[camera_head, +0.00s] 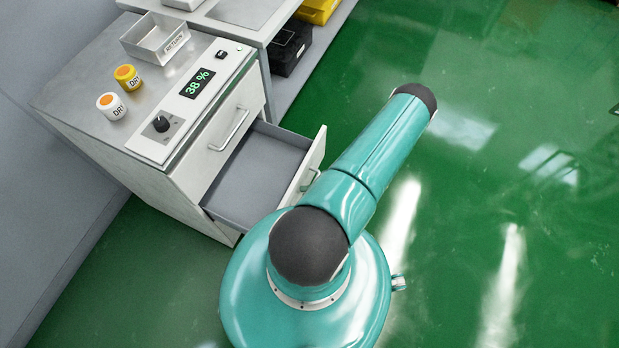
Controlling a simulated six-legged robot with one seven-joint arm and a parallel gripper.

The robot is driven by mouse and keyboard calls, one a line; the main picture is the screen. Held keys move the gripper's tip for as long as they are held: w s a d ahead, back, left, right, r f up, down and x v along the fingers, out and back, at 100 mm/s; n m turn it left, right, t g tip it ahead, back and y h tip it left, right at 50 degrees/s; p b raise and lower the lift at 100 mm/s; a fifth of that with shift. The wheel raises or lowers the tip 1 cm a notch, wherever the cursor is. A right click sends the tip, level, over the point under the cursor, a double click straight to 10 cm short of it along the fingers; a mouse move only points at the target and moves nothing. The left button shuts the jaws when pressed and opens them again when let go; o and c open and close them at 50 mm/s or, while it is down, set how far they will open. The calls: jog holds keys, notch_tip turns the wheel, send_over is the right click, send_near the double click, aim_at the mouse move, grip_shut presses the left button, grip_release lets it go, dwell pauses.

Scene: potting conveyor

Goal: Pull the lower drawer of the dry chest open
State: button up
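The dry chest (85,75) stands at the left, with a control panel (192,95) reading 38 % on its top. Its upper drawer (240,102) is shut, with a bar handle (230,130). Its lower drawer (262,165) is pulled well out to the right, and its grey inside looks empty. The lower drawer's handle (312,181) shows at its front, right beside my teal arm. My arm hides the near front corner of that drawer. My gripper is not visible, so I cannot tell whether it touches the handle.
A bench (285,15) with a black bin (290,48) and a yellow bin (318,9) adjoins behind. The green floor to the right is clear.

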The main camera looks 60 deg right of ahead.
jog(key=shift+s, duration=0.1)
jog(key=v, duration=1.3)
jog(key=shift+s+d, duration=0.15)
jog(key=shift+s, duration=0.1)
jog(key=shift+r, duration=0.2)
